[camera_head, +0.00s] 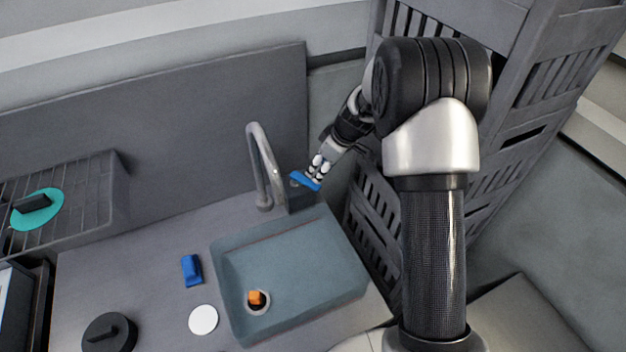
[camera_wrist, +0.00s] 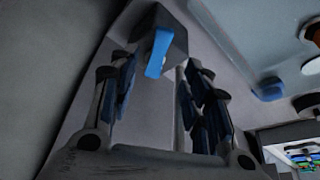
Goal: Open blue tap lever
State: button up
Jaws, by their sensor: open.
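The blue tap lever (camera_head: 304,181) sits on a dark block at the back right of the sink, beside the curved grey tap spout (camera_head: 264,165). In the wrist view the blue lever (camera_wrist: 158,52) shows as a flat bar on the grey block, between and beyond my fingers. My gripper (camera_head: 316,177) is at the lever, coming from the upper right. In the wrist view my gripper (camera_wrist: 158,90) is open, with a finger on each side of the lever's line. I cannot tell whether a finger touches the lever.
The blue-grey sink (camera_head: 345,283) holds an orange object (camera_head: 255,297) at its drain. A blue block (camera_head: 191,270), a white disc (camera_head: 203,319) and a black lid (camera_head: 109,333) lie on the counter left of it. A rack (camera_head: 75,212) with a teal item stands further left. A slatted grey unit (camera_head: 372,215) stands close on the right.

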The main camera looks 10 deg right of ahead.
aim_at(310, 183)
jog(key=x, duration=0.8)
grip_shut()
dwell(0.4)
